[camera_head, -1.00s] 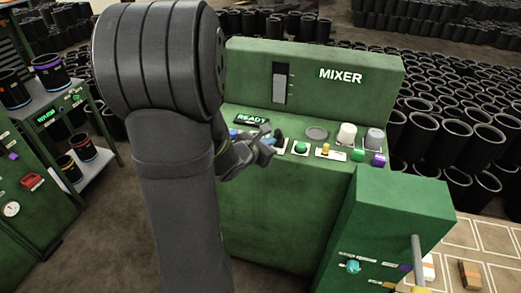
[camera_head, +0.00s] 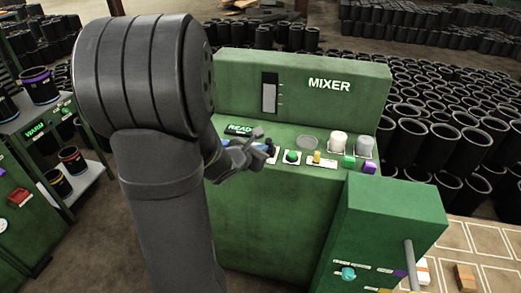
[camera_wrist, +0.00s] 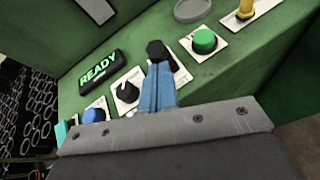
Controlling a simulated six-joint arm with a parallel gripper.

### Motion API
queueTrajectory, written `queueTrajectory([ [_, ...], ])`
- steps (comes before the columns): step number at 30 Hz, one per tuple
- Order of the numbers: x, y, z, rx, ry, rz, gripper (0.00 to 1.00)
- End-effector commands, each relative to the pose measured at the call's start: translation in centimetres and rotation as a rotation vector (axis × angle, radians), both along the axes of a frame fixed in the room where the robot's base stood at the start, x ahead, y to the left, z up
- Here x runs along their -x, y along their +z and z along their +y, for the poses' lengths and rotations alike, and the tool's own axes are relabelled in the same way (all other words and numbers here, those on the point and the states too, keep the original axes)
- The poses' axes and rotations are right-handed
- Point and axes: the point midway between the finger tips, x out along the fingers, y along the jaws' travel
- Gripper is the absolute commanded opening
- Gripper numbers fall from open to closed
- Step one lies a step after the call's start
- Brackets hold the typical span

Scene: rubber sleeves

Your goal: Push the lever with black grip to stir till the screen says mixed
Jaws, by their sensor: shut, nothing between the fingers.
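The green mixer (camera_head: 300,85) stands in front of me with a sloped control panel. Its small screen reads READY in the wrist view (camera_wrist: 98,70); in the head view my arm covers the end of the word on the screen (camera_head: 238,129). The lever's black grip (camera_wrist: 158,50) shows just beyond my fingertips in the wrist view. My gripper (camera_wrist: 158,82), with blue fingers, is shut and empty, low over the panel. I cannot tell whether it touches the grip.
Near the fingers are a black knob (camera_wrist: 128,92), a blue button (camera_wrist: 95,113), a green button (camera_wrist: 203,40) and a yellow toggle (camera_wrist: 245,10). A lower green cabinet (camera_head: 390,225) stands at the front right.

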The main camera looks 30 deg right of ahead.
Motion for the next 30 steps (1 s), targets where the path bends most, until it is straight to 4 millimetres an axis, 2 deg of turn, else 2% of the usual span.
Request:
queueTrajectory([
  [24, -1.2, 1.5, -1.3, -0.160, 0.000, 0.154, 0.00],
  [30, -1.7, 1.9, -1.7, -0.156, 0.000, 0.155, 0.00],
])
